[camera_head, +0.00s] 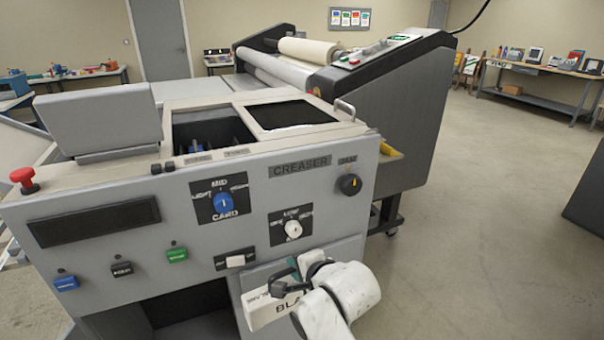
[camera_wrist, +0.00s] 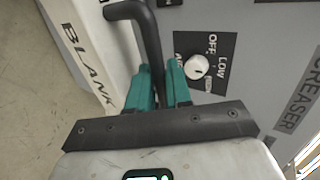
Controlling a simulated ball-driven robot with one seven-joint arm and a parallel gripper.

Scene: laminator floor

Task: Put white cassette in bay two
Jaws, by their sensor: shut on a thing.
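A white cassette (camera_head: 262,309) lettered "BLANK" is in front of the grey creaser's lower front face. It shows tilted in the wrist view (camera_wrist: 85,45), with a black bent handle (camera_wrist: 150,35). My gripper (camera_head: 292,270) is shut on this handle. Its green fingers (camera_wrist: 160,88) close around the bar. The creaser (camera_head: 120,225) has an open bay (camera_head: 205,130) in its top, left of a second dark opening (camera_head: 290,114). Small labels lie in front of the open bay but are too small to read, so I cannot tell which is bay two.
The front has a white knob (camera_head: 293,229), also in the wrist view (camera_wrist: 197,67), a blue knob (camera_head: 223,202), a dark knob (camera_head: 350,184) and several buttons. A raised grey lid (camera_head: 98,118) and red button (camera_head: 22,176) are at left. Open floor (camera_head: 470,210) lies right.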

